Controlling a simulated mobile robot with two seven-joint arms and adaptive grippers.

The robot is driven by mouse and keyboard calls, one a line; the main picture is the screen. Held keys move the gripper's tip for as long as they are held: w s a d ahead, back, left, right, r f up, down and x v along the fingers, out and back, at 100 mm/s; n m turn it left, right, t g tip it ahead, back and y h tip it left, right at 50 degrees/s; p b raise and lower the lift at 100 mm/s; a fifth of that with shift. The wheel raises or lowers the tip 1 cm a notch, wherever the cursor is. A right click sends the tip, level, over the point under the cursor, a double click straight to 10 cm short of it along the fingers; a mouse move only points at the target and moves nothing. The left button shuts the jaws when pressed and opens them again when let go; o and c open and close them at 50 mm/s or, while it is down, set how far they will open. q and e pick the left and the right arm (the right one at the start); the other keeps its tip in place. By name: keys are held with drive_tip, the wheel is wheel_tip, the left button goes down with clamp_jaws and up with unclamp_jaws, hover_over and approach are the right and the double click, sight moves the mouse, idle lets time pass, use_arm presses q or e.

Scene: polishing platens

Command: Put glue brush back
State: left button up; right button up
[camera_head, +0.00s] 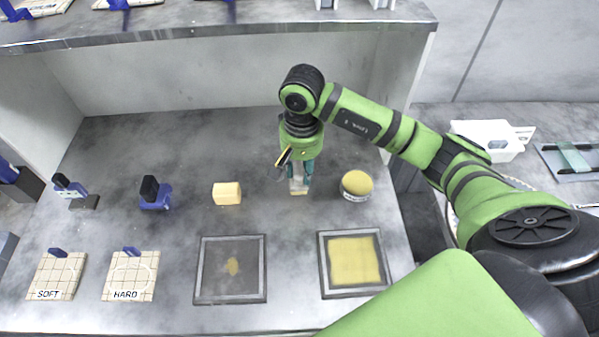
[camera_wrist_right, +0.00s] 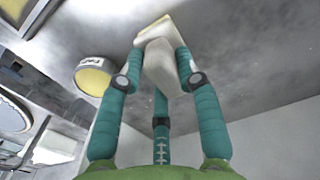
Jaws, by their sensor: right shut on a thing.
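My left gripper is out of view.
In front lie tiled pads marked SOFT (camera_head: 56,277) and HARD (camera_head: 130,277), a grey framed plate (camera_head: 230,286) and a yellow-coated one (camera_head: 355,262). A shelf (camera_head: 220,22) overhangs the back.

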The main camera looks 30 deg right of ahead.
sight(300, 180)
wheel_tip(300, 180, down, 4)
drive_tip(key=shift+a+r+p, duration=0.1)
drive_tip(key=shift+r+p, duration=0.05)
drive_tip(key=shift+p, duration=0.85)
drive_tip(key=shift+f, duration=0.25)
drive_tip(key=shift+w, duration=0.1)
drive_tip(key=shift+f, duration=0.1)
drive_tip(key=shift+f+b, duration=0.1)
drive_tip(key=shift+b, duration=0.2)
drive_tip(key=o, duration=1)
